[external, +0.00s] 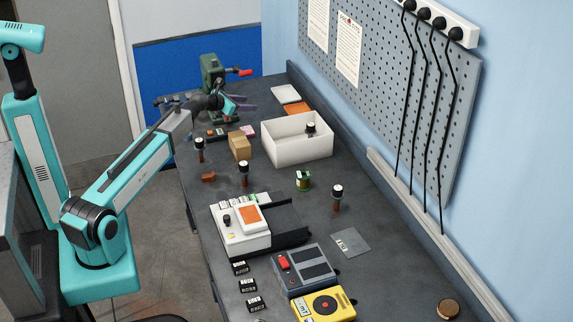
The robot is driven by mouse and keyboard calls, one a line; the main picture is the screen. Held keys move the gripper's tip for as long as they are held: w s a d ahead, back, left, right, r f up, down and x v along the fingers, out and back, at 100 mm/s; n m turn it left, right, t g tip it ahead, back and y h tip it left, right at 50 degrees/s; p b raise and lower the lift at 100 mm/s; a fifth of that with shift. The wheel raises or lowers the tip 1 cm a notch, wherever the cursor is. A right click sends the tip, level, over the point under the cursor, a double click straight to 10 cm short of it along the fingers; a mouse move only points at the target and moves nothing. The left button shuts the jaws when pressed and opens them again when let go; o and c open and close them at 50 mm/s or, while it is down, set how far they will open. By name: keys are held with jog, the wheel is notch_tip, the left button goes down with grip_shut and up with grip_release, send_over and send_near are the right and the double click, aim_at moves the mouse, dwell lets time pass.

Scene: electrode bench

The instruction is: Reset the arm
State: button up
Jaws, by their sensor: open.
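My teal and grey arm reaches from the left over the far left part of the dark bench (380,262). My gripper (230,106) is at the far end of the arm, in front of the green vise (210,72). It is small in the picture, and its jaws are open. Nothing shows held in it. I cannot tell how high it is above the bench.
A white box (298,146) holds a dark-topped electrode. Other electrodes stand upright at the left (199,149), middle (244,173) and right (337,197). A cardboard block (240,146), white device (241,232), grey device (306,269) and yellow device (325,305) occupy the bench. A pegboard (395,85) hangs behind.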

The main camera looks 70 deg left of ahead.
jog(key=s+a+f+n+g+p, duration=0.15)
jog(key=s+a, duration=0.25)
jog(key=s, duration=0.4)
jog(key=s+a+g+p, duration=0.1)
jog(key=s+a+g, duration=0.1)
jog(key=s+a, duration=0.45)
jog(key=s+a+f+g+p, duration=0.1)
jog(key=s+a+g, duration=0.15)
jog(key=s, duration=0.75)
jog(key=s+d+f+g+h+p, duration=0.15)
jog(key=s+f, duration=0.25)
jog(key=s, duration=0.7)
jog(key=s+f+g+h, duration=0.1)
jog(key=s+f+g, duration=0.25)
jog(key=s, duration=0.65)
jog(key=s+d+f+m+g+h+b, duration=0.1)
jog(key=d+f+m+g+h+b, duration=0.45)
jog(key=d+f+m, duration=2.3)
jog(key=w+d+f+m+y, duration=0.1)
jog(key=d+f+m, duration=0.3)
jog(key=d, duration=0.8)
jog(key=w+d+f+m+b, duration=0.1)
jog(key=w+d+f+m, duration=0.2)
jog(key=d, duration=1)
jog(key=w+d+f+m+g+y, duration=0.1)
jog(key=d+f+m, duration=0.4)
jog(key=d, duration=0.8)
jog(key=shift+w+f+y, duration=0.3)
jog(key=shift+w+f, duration=0.55)
jog(key=shift+f, duration=0.95)
